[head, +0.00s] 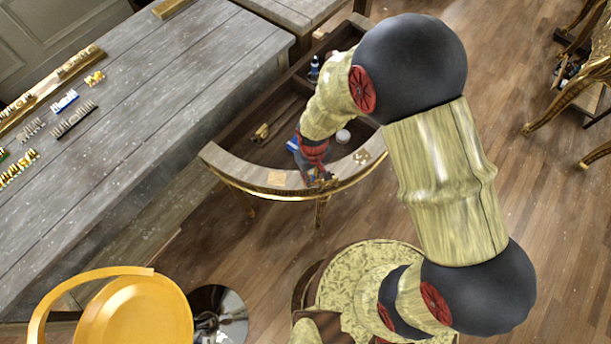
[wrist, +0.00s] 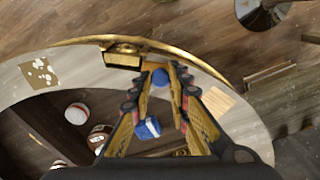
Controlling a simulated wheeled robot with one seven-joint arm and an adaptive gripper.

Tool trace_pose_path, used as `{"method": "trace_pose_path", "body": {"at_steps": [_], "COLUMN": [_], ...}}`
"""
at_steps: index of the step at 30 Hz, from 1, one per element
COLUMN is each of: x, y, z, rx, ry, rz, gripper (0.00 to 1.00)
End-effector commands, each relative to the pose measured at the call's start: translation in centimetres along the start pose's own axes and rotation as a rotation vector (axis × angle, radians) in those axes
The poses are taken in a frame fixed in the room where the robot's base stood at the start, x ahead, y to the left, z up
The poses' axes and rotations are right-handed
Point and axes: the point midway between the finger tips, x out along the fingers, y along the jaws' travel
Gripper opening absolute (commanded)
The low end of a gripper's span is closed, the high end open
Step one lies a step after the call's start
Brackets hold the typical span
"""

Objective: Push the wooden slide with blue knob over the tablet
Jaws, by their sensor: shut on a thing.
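My gripper (wrist: 162,82) points down at the console's curved rim, with its fingers closed around a blue knob (wrist: 160,77). In the head view my gripper (head: 320,178) is at the front of the rim. The slide's wooden body is mostly hidden by the fingers. Two flat pieces lie on the rim: a plain light-wood square (wrist: 218,100), right of the fingers in the wrist view, and a gold-and-white patterned plate (wrist: 40,73), apart at the left. I cannot tell for certain which is the tablet. In the head view the square (head: 277,178) is left and the plate (head: 361,157) right.
A gold-framed block (wrist: 122,55) sits by the rim's outer edge, beside my gripper. The console's sunken interior holds a blue-and-white object (wrist: 148,128), a round white-topped item (wrist: 77,113) and a small yellow object (head: 262,132). A yellow chair (head: 135,310) stands at lower left.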

Motion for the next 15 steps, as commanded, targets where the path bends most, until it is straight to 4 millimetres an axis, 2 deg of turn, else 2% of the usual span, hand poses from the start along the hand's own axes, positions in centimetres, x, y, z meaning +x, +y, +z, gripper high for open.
{"method": "trace_pose_path", "body": {"at_steps": [3,6,9,15], "x": [-0.1,-0.1,-0.1,-0.1], "y": [2.3,3.6,4.3,4.5], "z": [0.4,0.7,0.8,0.8], "rx": [0.007,0.005,0.003,0.0], "ry": [0.001,0.001,0.001,0.001], "rz": [0.0,0.0,0.0,0.001], "gripper": [0.0,0.0,0.0,0.0]}}
